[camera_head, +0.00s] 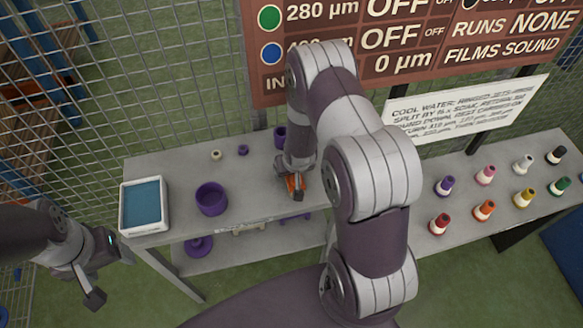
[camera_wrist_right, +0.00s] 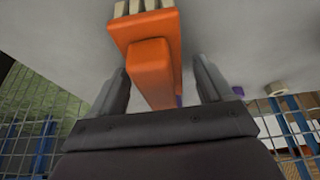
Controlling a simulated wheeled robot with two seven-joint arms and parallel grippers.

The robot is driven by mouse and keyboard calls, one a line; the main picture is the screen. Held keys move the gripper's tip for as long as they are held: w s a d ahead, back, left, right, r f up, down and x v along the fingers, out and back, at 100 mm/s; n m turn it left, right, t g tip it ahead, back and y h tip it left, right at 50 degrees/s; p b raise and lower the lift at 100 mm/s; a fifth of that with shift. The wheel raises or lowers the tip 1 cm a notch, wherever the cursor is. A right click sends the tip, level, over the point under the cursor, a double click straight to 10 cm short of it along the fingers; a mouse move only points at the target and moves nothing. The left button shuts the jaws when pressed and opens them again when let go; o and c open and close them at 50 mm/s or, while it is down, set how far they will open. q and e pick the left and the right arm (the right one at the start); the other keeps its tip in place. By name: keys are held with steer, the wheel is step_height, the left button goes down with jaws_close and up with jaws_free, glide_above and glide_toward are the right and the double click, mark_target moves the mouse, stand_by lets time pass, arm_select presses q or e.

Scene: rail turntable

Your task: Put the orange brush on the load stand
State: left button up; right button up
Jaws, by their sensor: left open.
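The orange brush (camera_head: 294,185) is on the grey table, partly hidden by my right gripper (camera_head: 288,172). In the right wrist view the brush (camera_wrist_right: 152,62) has an orange handle and pale bristle tufts at the top edge. Its handle lies between the two fingers of my right gripper (camera_wrist_right: 165,88), with visible gaps beside it, so the gripper looks open around it. My left gripper (camera_head: 110,279) is open and empty, off the table's left front corner. I cannot tell which thing is the load stand.
On the grey table (camera_head: 170,168) stand a white tray with a blue pad (camera_head: 143,205), a purple cup (camera_head: 211,199) and small pieces behind. Several coloured bottles (camera_head: 484,209) stand on the right table. A wire fence (camera_head: 150,80) and sign boards rise behind.

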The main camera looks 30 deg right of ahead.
steer(key=shift+s+r, duration=0.2)
steer(key=shift+s, duration=0.1)
steer(key=shift+w+r, duration=0.15)
steer(key=shift+r, duration=0.05)
steer(key=p+v, duration=0.1)
steer(key=v, duration=1)
steer(key=shift+a+f, duration=0.1)
steer(key=s+a+r+n+g+y, duration=0.1)
steer(key=s+a+r+n+g, duration=0.1)
steer(key=s+a+r, duration=0.5)
steer(key=s+r, duration=0.3)
steer(key=shift+s+r+n+g, duration=0.2)
steer(key=shift+r+n+g, duration=0.15)
steer(key=shift+n+g, duration=0.05)
